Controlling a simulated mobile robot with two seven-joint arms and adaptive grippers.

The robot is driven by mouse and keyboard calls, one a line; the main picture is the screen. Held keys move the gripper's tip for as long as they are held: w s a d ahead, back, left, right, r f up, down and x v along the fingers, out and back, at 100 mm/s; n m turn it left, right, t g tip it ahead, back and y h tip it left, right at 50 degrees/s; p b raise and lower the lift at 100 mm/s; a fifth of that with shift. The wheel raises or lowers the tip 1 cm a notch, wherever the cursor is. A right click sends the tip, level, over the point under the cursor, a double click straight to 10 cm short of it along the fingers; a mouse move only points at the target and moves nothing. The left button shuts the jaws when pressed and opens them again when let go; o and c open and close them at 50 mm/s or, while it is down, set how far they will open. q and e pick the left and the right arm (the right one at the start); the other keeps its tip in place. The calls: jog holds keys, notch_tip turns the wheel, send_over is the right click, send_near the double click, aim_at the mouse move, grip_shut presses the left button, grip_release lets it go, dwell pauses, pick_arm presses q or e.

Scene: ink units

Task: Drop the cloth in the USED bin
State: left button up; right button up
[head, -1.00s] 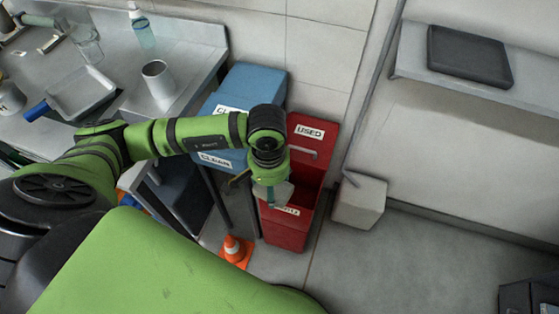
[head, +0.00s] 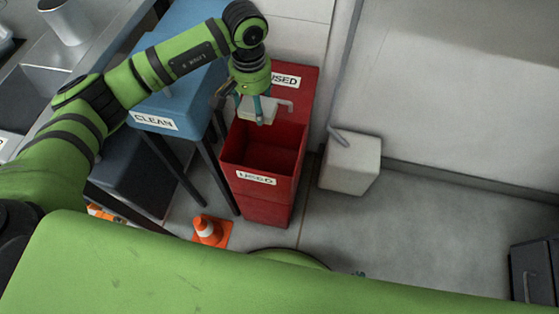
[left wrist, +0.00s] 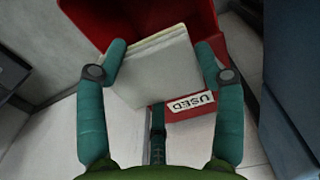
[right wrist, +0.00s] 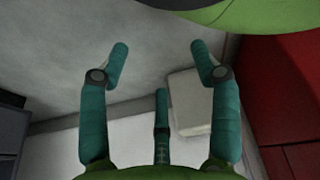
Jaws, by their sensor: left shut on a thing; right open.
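My left gripper (head: 256,107) is shut on a folded pale cloth (left wrist: 160,72), which also shows in the head view (head: 258,114). The red USED bin (head: 262,208) stands on the floor with its top open and a USED label on its front. The cloth is above the back part of the bin's opening, apart from its front wall. In the left wrist view the bin (left wrist: 83,18) shows behind and beyond the cloth. My right gripper (right wrist: 158,55) is open and empty in the right wrist view, and out of the head view.
An orange cone (head: 208,230) is on the floor in front. A pale box (head: 350,163) and a grey pipe (head: 345,70) are to the right. Open floor lies further right.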

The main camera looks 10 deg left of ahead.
pick_arm(q)
notch_tip(320, 180, down, 6)
jog(key=shift+r+b, duration=0.15)
jog(key=shift+b, duration=1)
jog(key=o, duration=1.1)
pick_arm(e)
jog(key=w+t, duration=0.1)
jog(key=w, duration=0.5)
jog(key=shift+w+a+t, duration=0.15)
jog(key=shift+t, duration=0.25)
jog(key=shift+f, duration=0.1)
pick_arm(q)
notch_tip(320, 180, up, 12)
jog(key=shift+r, duration=0.1)
